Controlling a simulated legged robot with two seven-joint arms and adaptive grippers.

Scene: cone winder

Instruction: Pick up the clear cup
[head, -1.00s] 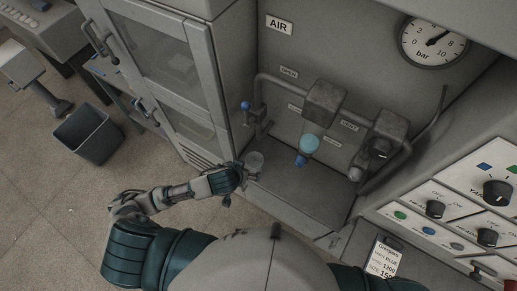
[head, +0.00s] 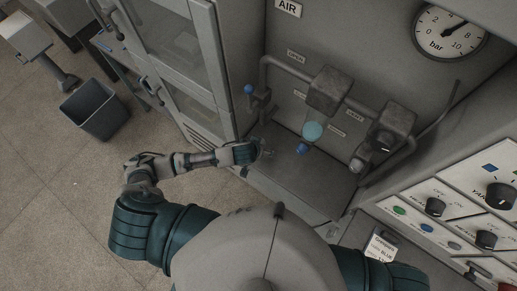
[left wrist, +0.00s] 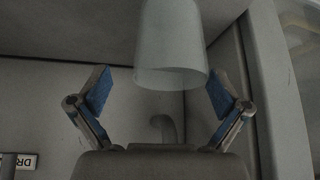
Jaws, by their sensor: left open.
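The clear cup (left wrist: 170,50) shows in the left wrist view as a pale, translucent vessel. It extends from the top edge down between the two blue-padded fingers. My left gripper (left wrist: 159,74) is open, with a finger on either side of the cup and gaps visible at both sides. In the head view my left gripper (head: 262,149) is at the left part of the metal shelf (head: 300,185) under the air pipework. I cannot clearly make out the cup there, by the gripper. My right gripper is not in view.
A light-blue bowl (head: 313,132) with a blue knob hangs under the pipework. A blue-handled valve (head: 249,90) stands behind my gripper. The glass-door cabinet (head: 165,60) is to the left. The shelf's right part is clear.

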